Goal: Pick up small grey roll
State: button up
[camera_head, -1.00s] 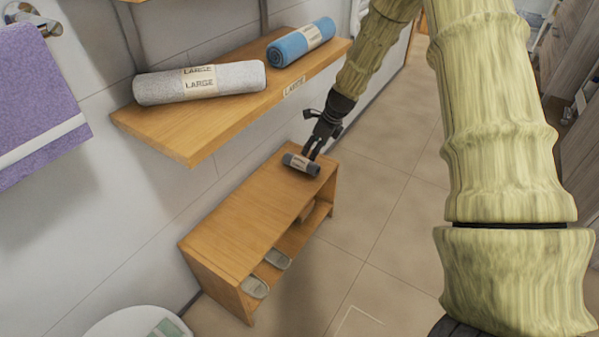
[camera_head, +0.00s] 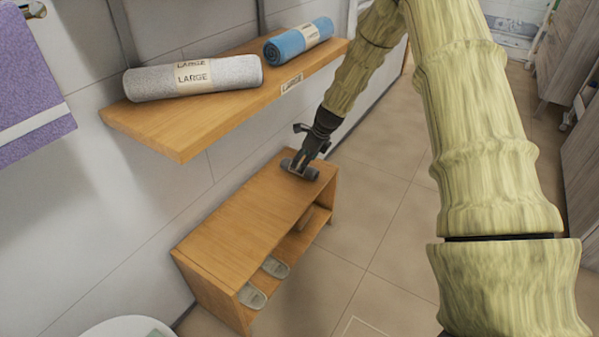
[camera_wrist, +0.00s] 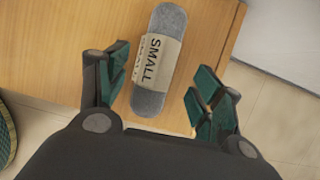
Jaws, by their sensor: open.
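The small grey roll (camera_wrist: 167,22) lies on the top of the wooden bench (camera_wrist: 60,45), with a beige band reading "SMALL" in the wrist view. In the head view the roll (camera_head: 312,174) is at the bench's far end, partly hidden by my gripper (camera_head: 296,166). My gripper is open in the wrist view (camera_wrist: 160,100), one finger on each side of the roll's near end. The roll lies between the fingers with a gap on both sides, closer to the left finger.
A wooden shelf (camera_head: 170,140) above the bench holds a large light grey roll (camera_head: 225,77) and a blue roll (camera_head: 290,44). Slippers (camera_head: 252,296) sit on the bench's lower level. A purple towel (camera_head: 25,90) hangs at left. Tiled floor at right is clear.

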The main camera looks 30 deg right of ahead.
jog(key=x, duration=0.1)
jog(key=b+x, duration=0.1)
jog(key=shift+a+f, duration=0.2)
jog(key=shift+f, duration=0.25)
jog(key=shift+w+a+f+b, duration=0.1)
jog(key=shift+w+f+b, duration=0.15)
jog(key=shift+f+b, duration=0.2)
jog(key=shift+r, duration=0.1)
jog(key=c, duration=1.1)
jog(key=shift+r, duration=0.1)
